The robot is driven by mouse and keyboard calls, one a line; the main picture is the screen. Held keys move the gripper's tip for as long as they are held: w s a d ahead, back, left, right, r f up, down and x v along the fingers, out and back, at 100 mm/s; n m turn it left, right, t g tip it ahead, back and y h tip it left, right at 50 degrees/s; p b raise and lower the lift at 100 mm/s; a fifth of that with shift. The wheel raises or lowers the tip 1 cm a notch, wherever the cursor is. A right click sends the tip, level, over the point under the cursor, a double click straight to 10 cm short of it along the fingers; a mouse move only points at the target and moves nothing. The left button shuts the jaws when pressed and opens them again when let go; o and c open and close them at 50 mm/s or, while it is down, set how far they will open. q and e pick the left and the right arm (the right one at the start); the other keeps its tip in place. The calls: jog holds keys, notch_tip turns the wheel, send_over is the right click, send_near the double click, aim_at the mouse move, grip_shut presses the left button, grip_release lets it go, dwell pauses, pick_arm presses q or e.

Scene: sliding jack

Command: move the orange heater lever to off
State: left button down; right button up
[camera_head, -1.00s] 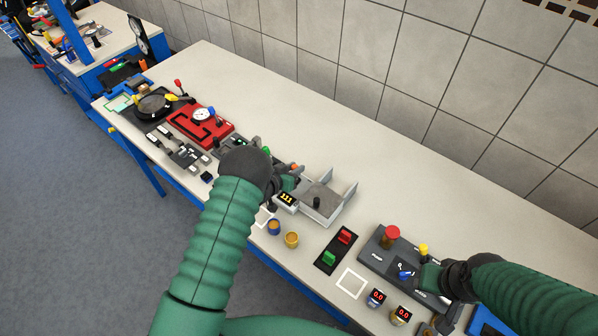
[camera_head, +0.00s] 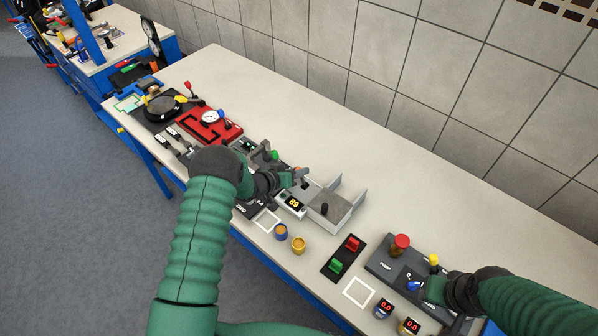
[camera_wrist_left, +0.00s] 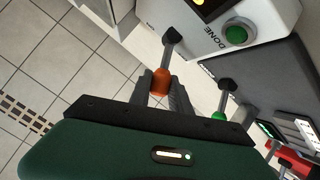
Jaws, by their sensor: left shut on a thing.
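The orange heater lever (camera_wrist_left: 161,82) shows in the left wrist view, with its orange grip between the fingers of my left gripper (camera_wrist_left: 164,92). Its metal shaft runs up to a dark pivot beside a pale housing marked DONE. In the head view my left gripper (camera_head: 298,179) is at the grey heater unit and mostly hides the lever. It is shut on the lever's grip. The unit's display (camera_head: 294,203) reads 89. My right gripper (camera_head: 433,288) is low over the dark panel at the right; its fingers are too small to judge.
A green button (camera_wrist_left: 237,34) and a green-knobbed lever (camera_wrist_left: 219,116) are close by. A grey tray (camera_head: 335,210) adjoins the unit. Red and green switches (camera_head: 345,255), a dark panel (camera_head: 385,258) and two small cups stand to the right. The table's back is clear.

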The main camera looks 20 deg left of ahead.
pick_arm(q)
jog(key=shift+s+f, duration=0.25)
jog(key=shift+f, duration=0.15)
jog(key=c, duration=1.5)
grip_release()
jog(key=shift+o, duration=1.2)
jog(key=shift+w, duration=0.1)
jog(key=shift+o, duration=0.3)
jog(key=shift+w+a+r, duration=0.1)
jog(key=shift+r, duration=0.05)
jog(key=shift+a+r, duration=0.1)
jog(key=b+v, duration=0.2)
jog(key=v, duration=1.4)
jog(key=shift+s+b, duration=0.25)
jog(key=shift+b, duration=0.05)
jog(key=shift+a+r, duration=0.1)
jog(key=shift+r, duration=0.05)
